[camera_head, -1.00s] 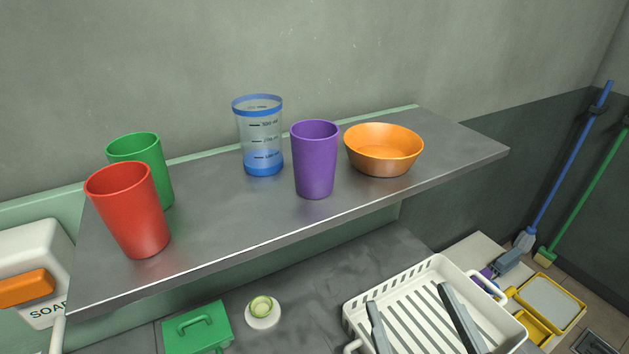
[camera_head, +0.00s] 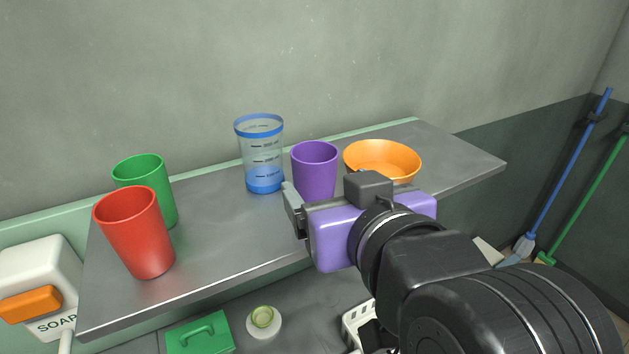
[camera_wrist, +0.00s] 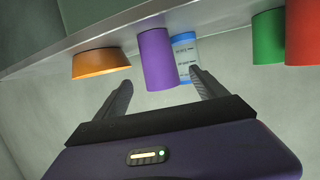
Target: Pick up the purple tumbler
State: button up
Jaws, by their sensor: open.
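The purple tumbler (camera_head: 314,168) stands upright on the metal shelf, with its lower part hidden behind my gripper in the head view. In the wrist view, which is turned upside down, the tumbler (camera_wrist: 157,58) hangs from the top, beyond and between my fingertips. My gripper (camera_wrist: 160,82) is open and empty, with its two dark fingers spread apart. In the head view my gripper (camera_head: 300,205) is at the shelf's front edge, just in front of the tumbler. I cannot tell whether a finger touches it.
A clear measuring cup with blue bands (camera_head: 262,155) stands left of the tumbler, and an orange bowl (camera_head: 382,158) is close on its right. Red (camera_head: 135,235) and green (camera_head: 145,175) tumblers stand at the shelf's (camera_head: 225,235) left end. A wall is behind.

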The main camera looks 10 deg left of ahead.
aim_at(315, 174)
jog(key=shift+p+x, duration=0.7)
jog(key=shift+x, duration=3.15)
jog(key=shift+s+d+f, duration=0.1)
jog(key=shift+f, duration=0.05)
jog(key=c, duration=1.3)
jog(key=shift+c, duration=0.6)
